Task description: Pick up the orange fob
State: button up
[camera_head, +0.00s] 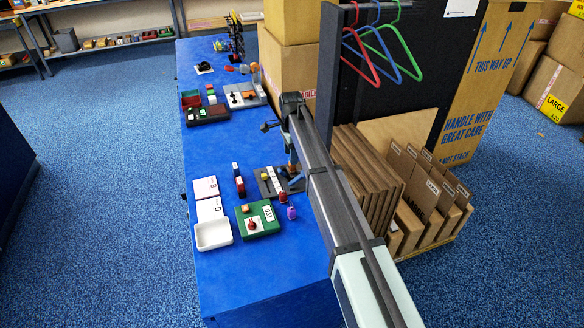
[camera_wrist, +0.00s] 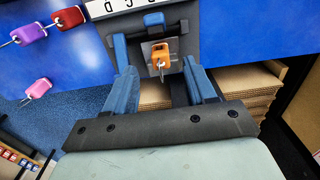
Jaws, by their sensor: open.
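In the wrist view the orange fob (camera_wrist: 160,52) hangs or lies against a dark grey board with a pale patch, its metal ring pointing down in the picture. My gripper (camera_wrist: 157,66) is open, with one blue finger on each side of the fob and a visible gap to both. Nothing is held. In the head view my gripper (camera_head: 291,168) is down by the grey board (camera_head: 264,188) on the blue table, and my arm hides most of that spot. I cannot make out the orange fob there.
A blue piece (camera_wrist: 154,20) sits just above the orange fob. A red fob (camera_wrist: 67,18), a purple fob (camera_wrist: 31,30) and a pink fob (camera_wrist: 39,88) lie left. A green box (camera_head: 266,228) and white tray (camera_head: 213,236) stand nearby; the table's front is clear.

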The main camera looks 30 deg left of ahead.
aim_at(292, 167)
jog(key=shift+f, duration=2.85)
grip_shut()
